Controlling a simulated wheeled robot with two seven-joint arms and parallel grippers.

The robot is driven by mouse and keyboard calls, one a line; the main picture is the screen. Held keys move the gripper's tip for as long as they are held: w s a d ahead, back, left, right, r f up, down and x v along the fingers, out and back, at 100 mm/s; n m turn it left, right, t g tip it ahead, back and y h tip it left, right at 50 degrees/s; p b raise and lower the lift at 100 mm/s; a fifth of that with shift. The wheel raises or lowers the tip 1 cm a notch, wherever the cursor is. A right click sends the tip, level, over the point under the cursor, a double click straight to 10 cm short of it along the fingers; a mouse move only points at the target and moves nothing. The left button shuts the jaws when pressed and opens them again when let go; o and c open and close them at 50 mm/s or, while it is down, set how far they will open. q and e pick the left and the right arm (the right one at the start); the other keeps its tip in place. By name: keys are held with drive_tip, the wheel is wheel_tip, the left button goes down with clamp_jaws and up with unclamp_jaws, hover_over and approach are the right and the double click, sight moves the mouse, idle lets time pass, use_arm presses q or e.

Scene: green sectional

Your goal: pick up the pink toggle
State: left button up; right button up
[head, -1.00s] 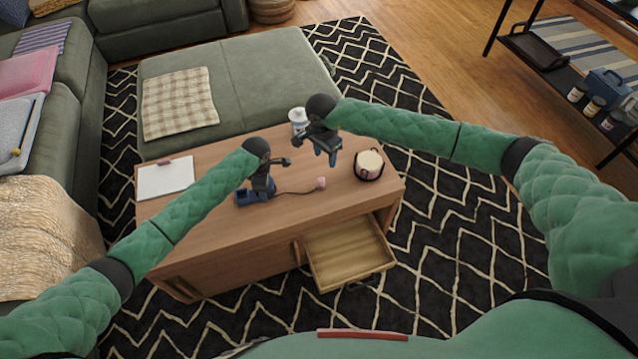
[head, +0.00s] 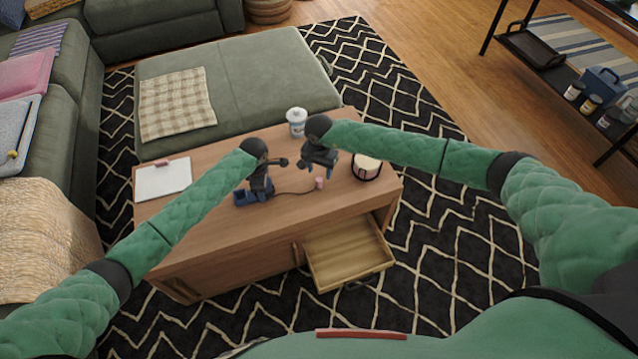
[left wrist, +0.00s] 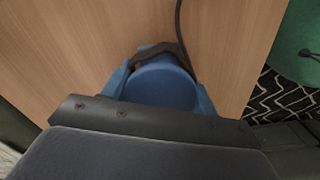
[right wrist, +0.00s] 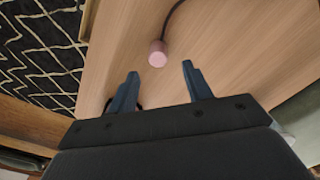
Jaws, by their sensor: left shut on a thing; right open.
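The pink toggle (head: 319,183) lies on the wooden coffee table at the end of a thin dark cord. It also shows in the right wrist view (right wrist: 157,54), beyond and between the two fingertips. My right gripper (right wrist: 158,80) is open and empty above the table; in the head view it (head: 318,168) is just above the toggle, apart from it. My left gripper (head: 258,192) is shut on the blue thing (head: 243,199) from which the cord runs. In the left wrist view the blue thing (left wrist: 160,88) has a round top and sits between the fingers.
A white lidded container (head: 297,122) stands behind my right gripper, and a round dark-banded container (head: 366,167) stands to its right. A clipboard (head: 163,178) lies at the table's left end. An open empty drawer (head: 348,254) juts from the front.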

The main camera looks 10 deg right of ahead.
sight(319, 179)
drive_tip(key=shift+s+a+f, duration=0.1)
drive_tip(key=shift+s+f, duration=0.1)
drive_tip(key=shift+f, duration=1.2)
drive_tip(key=shift+s+a+f, duration=0.1)
drive_tip(key=shift+s+f, duration=0.05)
drive_tip(key=shift+f, duration=1.2)
drive_tip(key=shift+c, duration=0.4)
drive_tip(key=shift+d, duration=0.1)
clamp_jaws()
drive_tip(key=shift+r, duration=0.1)
wheel_tip(319, 179, up, 10)
drive_tip(key=shift+f, duration=0.1)
